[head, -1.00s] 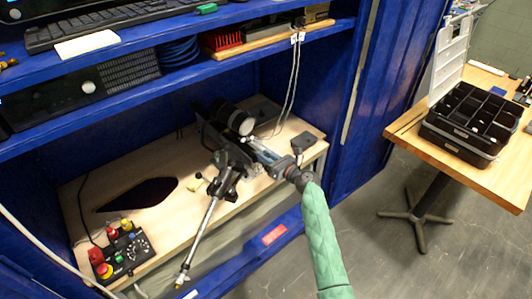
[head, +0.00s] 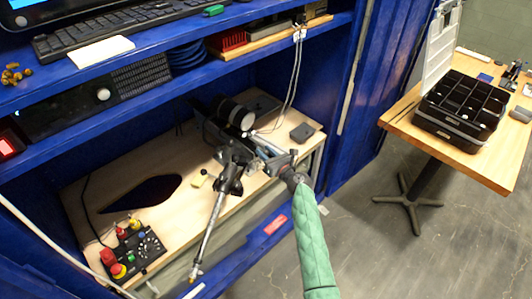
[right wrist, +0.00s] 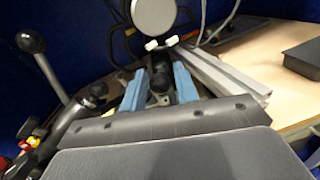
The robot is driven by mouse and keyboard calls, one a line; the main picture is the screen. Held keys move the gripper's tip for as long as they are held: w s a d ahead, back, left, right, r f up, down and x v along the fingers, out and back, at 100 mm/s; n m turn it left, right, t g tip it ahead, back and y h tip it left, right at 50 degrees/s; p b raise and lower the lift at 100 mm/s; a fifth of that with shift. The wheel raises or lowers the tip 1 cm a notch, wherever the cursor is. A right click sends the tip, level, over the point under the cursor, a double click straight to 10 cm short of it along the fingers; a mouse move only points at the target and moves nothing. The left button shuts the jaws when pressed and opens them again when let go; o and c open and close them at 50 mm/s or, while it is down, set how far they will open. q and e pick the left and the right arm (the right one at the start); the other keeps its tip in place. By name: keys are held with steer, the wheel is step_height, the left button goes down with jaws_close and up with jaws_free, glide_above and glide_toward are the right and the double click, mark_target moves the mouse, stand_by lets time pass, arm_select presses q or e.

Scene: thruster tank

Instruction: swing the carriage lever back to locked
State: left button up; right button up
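The carriage (head: 228,150) with a dark cylindrical thruster (head: 232,113) stands on the wooden shelf of the blue cabinet. My right gripper (head: 264,146) reaches in from the lower right, close to the carriage's right side. In the right wrist view its two blue fingers (right wrist: 160,84) are apart, with dark carriage parts showing between and beyond them; I cannot tell whether they touch. A ball-ended lever (right wrist: 31,42) stands tilted left of the fingers in that view. I cannot tell for sure that it is the carriage lever. My left gripper is out of view.
A control box (head: 138,254) with a red button sits at the shelf's front left. A long metal rod (head: 211,226) slopes from the carriage over the front edge. Cables (head: 293,85) hang behind the gripper. A small dark box (head: 302,132) lies right. A side table (head: 487,170) holds an organiser.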

steer(key=shift+o, duration=0.6)
steer(key=shift+a, duration=0.1)
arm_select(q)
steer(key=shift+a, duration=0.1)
arm_select(e)
steer(key=shift+s+d+f, duration=0.15)
steer(key=shift+s+d, duration=0.1)
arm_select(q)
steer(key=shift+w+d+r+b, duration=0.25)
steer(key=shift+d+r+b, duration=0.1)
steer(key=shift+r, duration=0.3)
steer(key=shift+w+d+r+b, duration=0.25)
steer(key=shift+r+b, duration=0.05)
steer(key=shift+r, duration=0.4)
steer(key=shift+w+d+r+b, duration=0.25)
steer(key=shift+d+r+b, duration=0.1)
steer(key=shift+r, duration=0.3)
arm_select(e)
steer(key=v, duration=0.7)
steer(key=shift+s, duration=0.1)
